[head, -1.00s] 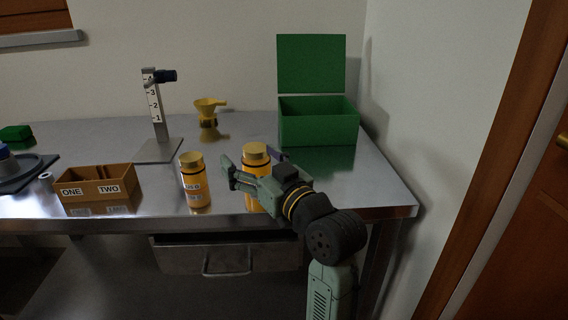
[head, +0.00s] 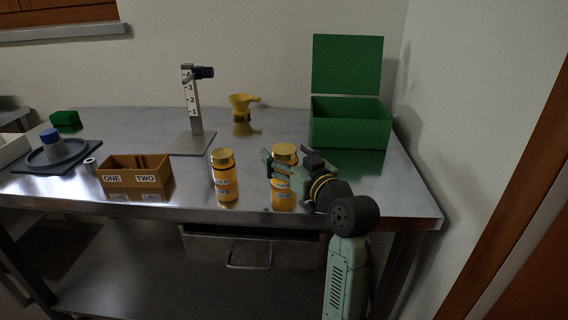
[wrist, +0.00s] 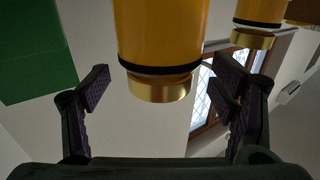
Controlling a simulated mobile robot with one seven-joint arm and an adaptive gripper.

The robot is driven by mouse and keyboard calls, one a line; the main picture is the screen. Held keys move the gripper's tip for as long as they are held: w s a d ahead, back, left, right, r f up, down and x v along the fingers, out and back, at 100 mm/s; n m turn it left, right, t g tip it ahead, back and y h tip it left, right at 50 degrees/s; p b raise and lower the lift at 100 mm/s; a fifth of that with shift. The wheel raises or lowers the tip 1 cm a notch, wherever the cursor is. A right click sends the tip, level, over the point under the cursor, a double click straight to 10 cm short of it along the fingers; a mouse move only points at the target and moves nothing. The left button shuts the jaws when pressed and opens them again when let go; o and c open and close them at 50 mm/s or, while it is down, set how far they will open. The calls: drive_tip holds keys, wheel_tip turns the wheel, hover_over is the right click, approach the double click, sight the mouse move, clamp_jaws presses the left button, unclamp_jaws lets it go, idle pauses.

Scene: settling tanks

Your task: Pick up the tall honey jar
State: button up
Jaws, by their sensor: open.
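Two yellow honey jars with gold lids and dark bands stand on the steel table. The right one (head: 285,201) looks the taller; the other, shorter-looking jar (head: 224,178) stands to its left. My gripper (head: 288,167) is open at the upper part of the taller jar, one finger on its left and the rest on its right. In the wrist view the scene is upside down: this jar (wrist: 158,35) lies between the open fingers (wrist: 163,88), with gaps on both sides. The shorter jar (wrist: 259,12) shows at the upper right. How deep the fingers reach around the jar is unclear.
An open green box (head: 348,130) stands behind right. A two-part orange bin (head: 137,178) is at left, near a dark tray (head: 57,160). A measuring stand (head: 194,120) and yellow funnel (head: 242,104) stand behind. The table's front edge is close to the jars.

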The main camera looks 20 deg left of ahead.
drive_tip(key=shift+x, duration=0.8)
drive_tip(key=shift+c, duration=0.3)
drive_tip(key=shift+r, duration=0.1)
drive_tip(key=c, duration=1.7)
